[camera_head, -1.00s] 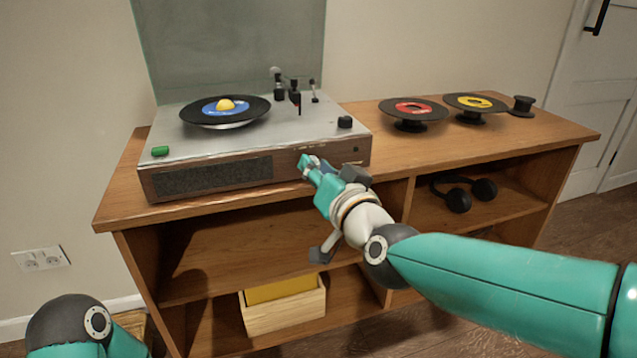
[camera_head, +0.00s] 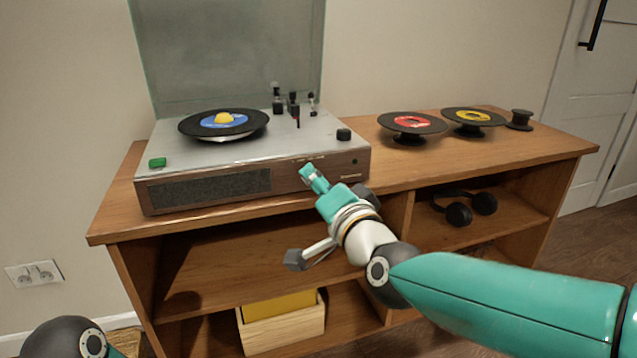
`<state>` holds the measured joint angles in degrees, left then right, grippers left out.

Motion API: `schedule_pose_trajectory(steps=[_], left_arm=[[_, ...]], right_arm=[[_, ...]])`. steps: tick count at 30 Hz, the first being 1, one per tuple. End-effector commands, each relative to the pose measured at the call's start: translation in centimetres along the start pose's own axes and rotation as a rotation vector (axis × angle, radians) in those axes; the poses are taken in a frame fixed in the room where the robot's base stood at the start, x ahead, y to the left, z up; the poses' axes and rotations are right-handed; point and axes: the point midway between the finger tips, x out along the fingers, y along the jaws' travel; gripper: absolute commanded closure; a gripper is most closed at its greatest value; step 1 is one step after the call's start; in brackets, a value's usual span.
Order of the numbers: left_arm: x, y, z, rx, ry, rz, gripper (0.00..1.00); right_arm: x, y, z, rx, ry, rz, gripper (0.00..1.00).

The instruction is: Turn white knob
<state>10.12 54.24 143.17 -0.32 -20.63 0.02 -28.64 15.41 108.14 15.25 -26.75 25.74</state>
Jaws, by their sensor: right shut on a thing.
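The record player (camera_head: 255,140) stands on the wooden cabinet with its lid raised. A black record with a blue label (camera_head: 223,120) lies on its platter. My right gripper (camera_head: 307,172) is at the player's wooden front panel, right of the speaker grille. It is shut, with its fingertips against the front where a small knob would be hidden behind them. I cannot see a white knob clearly. A black knob (camera_head: 344,134) sits on the top right corner and a green button (camera_head: 157,162) on the top left. Only part of my left arm shows at the bottom left; its gripper is out of view.
Two records, one red-labelled (camera_head: 412,122) and one yellow-labelled (camera_head: 473,116), rest on black stands at the right, beside a bare stand (camera_head: 520,119). Headphones (camera_head: 459,213) lie on the upper right shelf. A wooden box (camera_head: 281,326) stands on the lower shelf.

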Motion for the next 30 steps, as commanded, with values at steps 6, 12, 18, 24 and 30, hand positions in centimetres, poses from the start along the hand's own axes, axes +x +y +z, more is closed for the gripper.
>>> schedule_pose_trajectory(steps=[6, 12, 18, 24, 30], left_arm=[[0.1, 0.0, 0.0, 0.000, 0.000, 0.000, 0.17], [0.1, 0.0, 0.0, 0.000, 0.000, 0.000, 0.17], [0.0, 0.0, 0.0, 0.000, 0.000, 0.000, 0.17], [0.0, 0.0, 0.0, 0.000, 0.000, 0.000, 0.17], [0.0, 0.0, 0.0, 0.000, 0.000, 0.000, 0.17]], right_arm=[[0.0, 0.6, 0.4, 0.003, -0.010, 0.012, 1.00], [0.0, 0.6, 0.4, 0.002, -0.009, 0.011, 0.53], [0.0, 0.3, 0.2, 0.000, -0.005, 0.006, 0.47], [-0.1, 0.1, 0.1, 0.000, -0.002, 0.003, 0.47], [-1.8, 0.1, 0.0, 0.000, -0.001, 0.001, 0.47]])
